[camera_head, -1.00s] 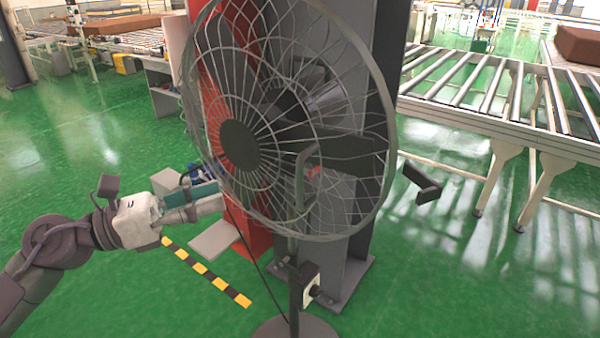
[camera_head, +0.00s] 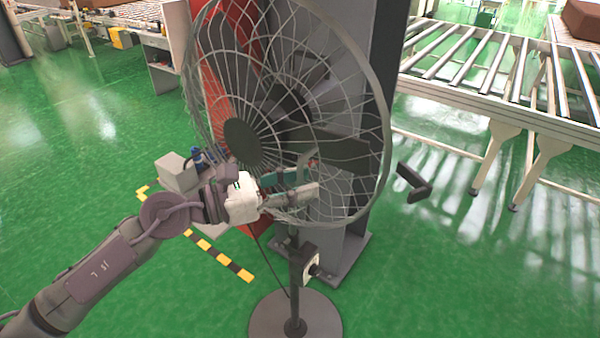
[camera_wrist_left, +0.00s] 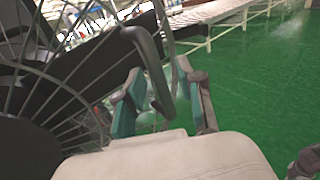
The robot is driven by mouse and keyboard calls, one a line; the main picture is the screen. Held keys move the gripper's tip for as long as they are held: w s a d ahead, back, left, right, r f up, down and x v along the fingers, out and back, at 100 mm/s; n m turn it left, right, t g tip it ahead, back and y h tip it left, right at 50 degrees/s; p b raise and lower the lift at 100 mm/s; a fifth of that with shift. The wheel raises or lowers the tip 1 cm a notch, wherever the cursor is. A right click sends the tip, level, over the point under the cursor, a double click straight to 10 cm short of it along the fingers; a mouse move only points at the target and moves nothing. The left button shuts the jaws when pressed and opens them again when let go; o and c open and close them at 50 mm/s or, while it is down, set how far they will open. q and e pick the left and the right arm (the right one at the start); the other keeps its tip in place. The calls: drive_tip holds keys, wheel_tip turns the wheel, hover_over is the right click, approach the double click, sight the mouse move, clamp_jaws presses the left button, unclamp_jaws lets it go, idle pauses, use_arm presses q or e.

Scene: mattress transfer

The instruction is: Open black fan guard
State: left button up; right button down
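The black fan guard (camera_head: 240,141) is a round wire cage on a standing fan, upright, in the middle of the head view. A grey bar-shaped handle (camera_head: 302,166) stands at its lower front; the handle also shows in the wrist view (camera_wrist_left: 148,52). My left gripper (camera_head: 312,184) reaches in from the left at the guard's lower part. In the left wrist view its teal-padded fingers (camera_wrist_left: 155,95) are apart, with the handle between them. A gap shows beside the handle; whether either pad touches it I cannot tell.
The fan's round base (camera_head: 268,318) stands on the green floor. A grey and red pillar (camera_head: 388,60) rises close behind the fan. A roller conveyor (camera_head: 500,100) is at the right. A dark bracket-shaped piece (camera_head: 412,184) shows right of the fan.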

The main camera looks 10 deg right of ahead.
use_arm(q)
drive_tip(key=shift+d, duration=0.2)
clamp_jaws()
idle(0.3)
